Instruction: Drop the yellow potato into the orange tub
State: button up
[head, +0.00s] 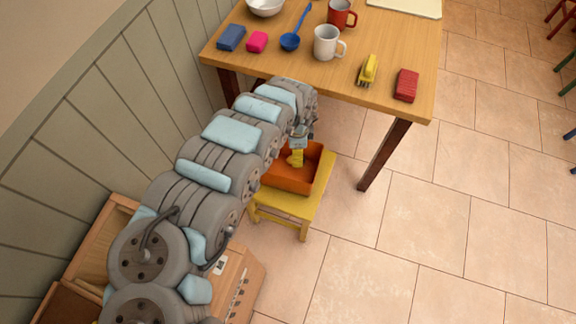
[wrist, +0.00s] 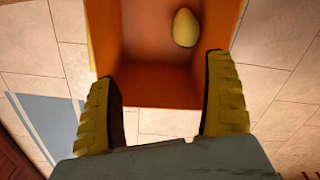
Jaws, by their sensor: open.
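The yellow potato (wrist: 186,27) lies inside the orange tub, near its right wall in the wrist view. The orange tub (wrist: 150,88) is open at the top and also shows in the head view (head: 289,187), on a small yellow stool (head: 297,205). My gripper (wrist: 163,85) is open and empty, its two yellow fingers apart above the tub's near edge in the wrist view. In the head view my gripper (head: 296,159) is over the tub, and the arm hides part of the tub. The potato is not clear in the head view.
A wooden table (head: 375,62) stands behind the stool, with a white mug (head: 326,43), a red mug (head: 341,14), a blue ladle (head: 291,41), a yellow brush (head: 368,70) and a red block (head: 406,85) on it. The tiled floor at right is mostly clear.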

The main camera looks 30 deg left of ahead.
notch_tip(320, 180, up, 8)
jog(key=shift+f, duration=0.15)
dwell(0.3)
dwell(0.3)
jog(key=shift+s, duration=0.1)
